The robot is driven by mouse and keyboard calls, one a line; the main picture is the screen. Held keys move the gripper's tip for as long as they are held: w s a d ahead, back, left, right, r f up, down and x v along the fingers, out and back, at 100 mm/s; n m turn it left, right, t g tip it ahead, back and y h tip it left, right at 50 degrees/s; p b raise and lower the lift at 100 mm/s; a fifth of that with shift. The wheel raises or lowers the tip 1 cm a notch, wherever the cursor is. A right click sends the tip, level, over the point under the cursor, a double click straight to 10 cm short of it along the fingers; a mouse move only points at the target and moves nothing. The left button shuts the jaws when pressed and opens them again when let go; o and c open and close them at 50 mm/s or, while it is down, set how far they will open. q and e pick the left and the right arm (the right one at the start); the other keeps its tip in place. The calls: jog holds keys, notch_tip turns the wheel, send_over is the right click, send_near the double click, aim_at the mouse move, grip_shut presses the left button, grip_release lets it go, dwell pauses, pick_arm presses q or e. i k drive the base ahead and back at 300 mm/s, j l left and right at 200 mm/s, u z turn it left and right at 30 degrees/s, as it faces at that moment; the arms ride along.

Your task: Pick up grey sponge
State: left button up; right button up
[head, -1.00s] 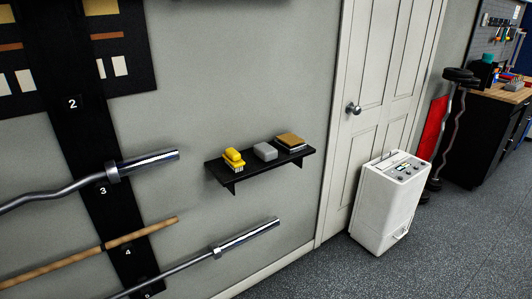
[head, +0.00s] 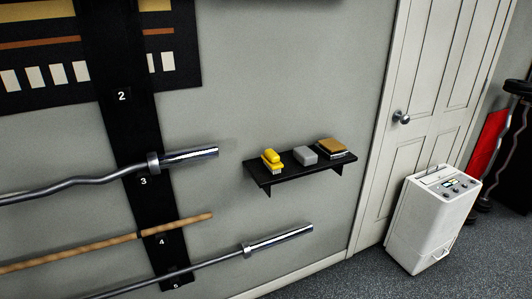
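The grey sponge (head: 305,155) is a small grey block on a black wall shelf (head: 290,175). It lies between a yellow brush (head: 271,160) on its left and a brown-topped stack (head: 334,147) on its right. Small gaps separate it from both. Neither of my grippers is in the head view.
Bars on a black wall rack (head: 123,130) stick out to the left of the shelf, their metal ends (head: 190,158) pointing toward it. A white machine (head: 433,220) stands on the floor at the right, before a white door (head: 420,100). Grey floor is open at the lower right.

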aim_at(305, 156)
jog(key=i+l+u, duration=0.2)
jog(key=l+u, duration=0.2)
jog(key=l, duration=0.2)
jog(key=i+l+u, duration=0.35)
jog(key=l, duration=0.65)
jog(key=i+l+u, duration=0.1)
jog(key=l, duration=0.6)
jog(key=i+l+u, duration=0.1)
jog(key=l, duration=0.65)
